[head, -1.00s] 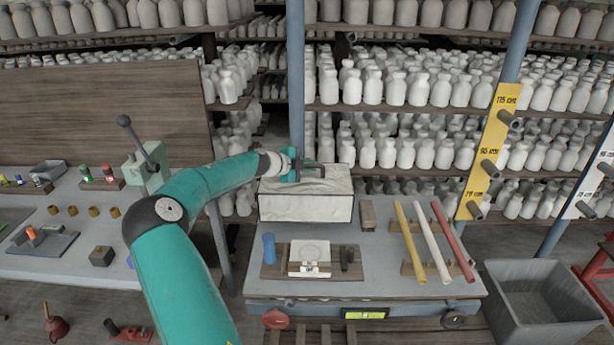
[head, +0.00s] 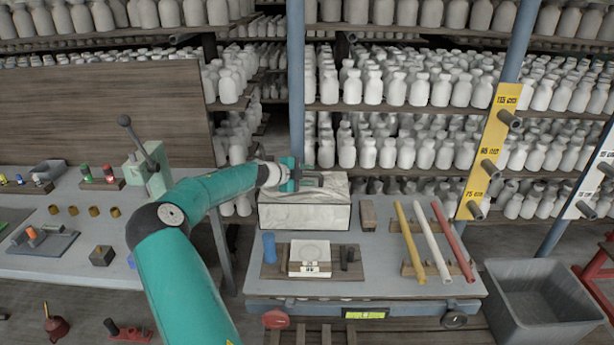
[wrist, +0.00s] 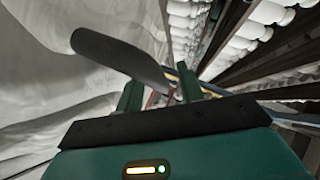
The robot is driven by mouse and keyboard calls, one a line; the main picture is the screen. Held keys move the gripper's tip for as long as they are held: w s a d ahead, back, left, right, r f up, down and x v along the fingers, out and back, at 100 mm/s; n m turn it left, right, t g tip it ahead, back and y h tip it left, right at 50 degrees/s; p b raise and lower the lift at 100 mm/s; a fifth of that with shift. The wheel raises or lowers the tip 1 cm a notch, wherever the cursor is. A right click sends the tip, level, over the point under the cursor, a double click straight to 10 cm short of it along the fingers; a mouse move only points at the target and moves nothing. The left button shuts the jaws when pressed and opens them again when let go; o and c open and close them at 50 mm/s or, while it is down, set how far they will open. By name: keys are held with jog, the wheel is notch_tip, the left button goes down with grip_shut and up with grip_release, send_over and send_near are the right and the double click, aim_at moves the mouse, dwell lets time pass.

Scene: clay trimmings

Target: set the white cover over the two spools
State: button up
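The white cover (head: 303,217), a pale box shape with grey veining, is at the back left of the grey-topped table. My gripper (head: 312,181) is at its top and appears shut on a dark handle there. In the wrist view, a dark curved piece (wrist: 115,52) runs to between my green fingers (wrist: 160,92), and the white cover (wrist: 50,90) fills the left side close by. I cannot tell whether the cover's lower edge touches the table. I cannot make out the two spools; anything under or behind the cover is hidden.
In front of the cover are a blue cylinder (head: 269,247) and a white fixture (head: 310,257) on a wooden board. To its right are a small brown block (head: 368,215) and yellow, white and red rods on rests. Shelves of white bottles (head: 390,152) stand behind.

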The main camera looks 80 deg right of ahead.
jog(key=v, duration=1.1)
jog(key=shift+w+a+r, duration=0.1)
jog(key=shift+a+r, duration=0.1)
jog(key=shift+a, duration=0.05)
jog(key=shift+w+a+r, duration=0.1)
jog(key=shift+w+a, duration=0.05)
jog(key=shift+a, duration=0.1)
jog(key=w+a+r+n+t+y, duration=0.1)
jog(key=w+a+n+t+y, duration=0.35)
jog(key=a, duration=0.75)
jog(key=w+a+n+t+y, duration=0.1)
jog(key=w+a+n+t, duration=0.1)
jog(key=w+a+n, duration=0.75)
jog(key=w+a+r+n+t+y, duration=0.15)
jog(key=a+n+t, duration=0.3)
jog(key=a, duration=1.05)
jog(key=s+a+r+n+t+y, duration=0.1)
jog(key=s+a+r+n, duration=0.1)
jog(key=a+n, duration=0.4)
jog(key=s+a+r+n+t+y, duration=0.1)
jog(key=s+a+n, duration=0.4)
jog(key=a, duration=0.8)
jog(key=s+a+r+n+y, duration=0.1)
jog(key=s+a+r+n, duration=0.2)
jog(key=a+n, duration=0.6)
jog(key=shift+s+a+r+t+y, duration=0.25)
jog(key=shift+a+r+t, duration=0.2)
jog(key=shift+a, duration=0.4)
